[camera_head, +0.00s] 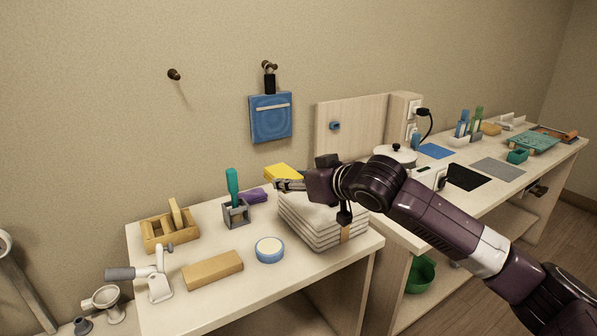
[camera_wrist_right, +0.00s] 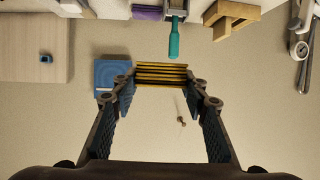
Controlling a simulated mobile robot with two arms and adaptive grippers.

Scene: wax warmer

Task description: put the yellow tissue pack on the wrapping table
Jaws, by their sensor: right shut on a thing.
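The yellow tissue pack (camera_head: 283,173) is between the fingers of my right gripper (camera_head: 290,184), above the back of the near table and left of the gripper's body. In the right wrist view the pack (camera_wrist_right: 161,75) shows striped yellow and dark, with a finger of my gripper (camera_wrist_right: 160,88) on each side. Part of the pack is hidden by the gripper in the head view. The near table (camera_head: 215,300) is pale wood; I cannot tell whether it is the wrapping table. My left gripper is not in view.
A stack of folded white cloths (camera_head: 318,226) lies under my right gripper. A blue-and-white roll (camera_head: 269,249), a tan block (camera_head: 212,270), a holder with a green-handled tool (camera_head: 236,212) and a wooden caddy (camera_head: 169,232) stand nearby. A long counter (camera_head: 490,190) extends right.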

